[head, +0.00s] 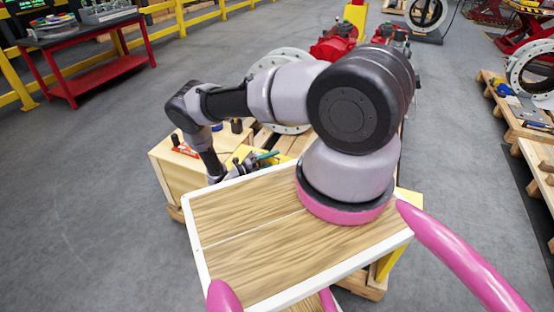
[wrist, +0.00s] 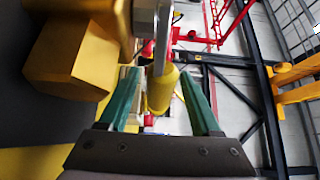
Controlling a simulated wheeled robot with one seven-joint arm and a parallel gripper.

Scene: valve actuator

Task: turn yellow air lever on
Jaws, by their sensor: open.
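The air lever shows in the wrist view as a yellow sleeve (wrist: 162,90) on a flat grey metal bar. The bar runs up to a metal fitting beside a large brass-coloured valve body (wrist: 75,55). My gripper (wrist: 159,72) is open, with one green finger on each side of the yellow sleeve. The sleeve lies between the fingers, and I see gaps on both sides, wider on the right. In the head view my arm reaches to the left and down, and the lever cannot be made out there.
A wooden box (head: 172,172) stands close to my wrist. Red equipment (head: 334,42) and a large flanged ring (head: 283,62) lie beyond the arm. A red table (head: 95,72) is far left, and pallets (head: 530,135) line the right. Grey floor (head: 90,200) at left is clear.

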